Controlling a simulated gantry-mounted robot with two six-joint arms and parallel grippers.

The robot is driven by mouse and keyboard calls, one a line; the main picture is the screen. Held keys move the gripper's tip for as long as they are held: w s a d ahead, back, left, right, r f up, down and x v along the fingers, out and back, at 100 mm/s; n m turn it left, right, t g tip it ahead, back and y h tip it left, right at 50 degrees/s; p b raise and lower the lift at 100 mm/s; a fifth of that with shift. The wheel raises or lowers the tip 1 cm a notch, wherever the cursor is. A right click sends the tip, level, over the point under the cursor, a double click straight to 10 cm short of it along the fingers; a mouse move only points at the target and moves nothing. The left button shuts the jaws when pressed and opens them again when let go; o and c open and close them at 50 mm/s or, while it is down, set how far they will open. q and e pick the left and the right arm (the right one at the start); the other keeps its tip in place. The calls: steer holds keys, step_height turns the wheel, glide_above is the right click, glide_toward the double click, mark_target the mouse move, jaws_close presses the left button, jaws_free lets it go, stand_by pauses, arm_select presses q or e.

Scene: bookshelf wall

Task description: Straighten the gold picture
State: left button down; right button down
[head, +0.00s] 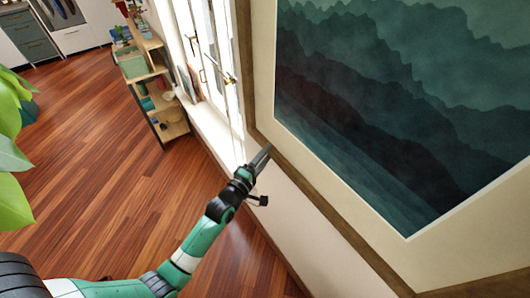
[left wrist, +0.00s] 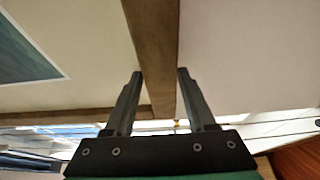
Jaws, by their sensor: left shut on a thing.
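The gold picture (head: 335,217) hangs on the wall at the right of the head view. It has a brown-gold frame, a cream mat and a teal print of layered mountains. Its upper and right parts are cut off. My left gripper (head: 266,151) is at the frame's lower left corner. In the left wrist view, the frame's bar (left wrist: 155,50) runs between the two fingers of my left gripper (left wrist: 160,78), which is shut on it. I cannot tell how far the picture is tilted. My right gripper is not in view.
A window (head: 212,60) with a white sill is left of the picture. A wooden shelf unit (head: 155,85) with small items stands beyond it. A leafy plant (head: 10,150) is at the left edge. The wood floor (head: 110,150) between is clear.

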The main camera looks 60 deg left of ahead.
arm_select(q)
steer(key=shift+a+r, duration=0.1)
steer(key=shift+a, duration=0.2)
steer(key=shift+c, duration=1.1)
jaws_free()
steer(key=shift+a, duration=0.15)
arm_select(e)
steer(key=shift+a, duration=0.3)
arm_select(q)
steer(key=v, duration=1.1)
steer(key=shift+s+p, duration=0.35)
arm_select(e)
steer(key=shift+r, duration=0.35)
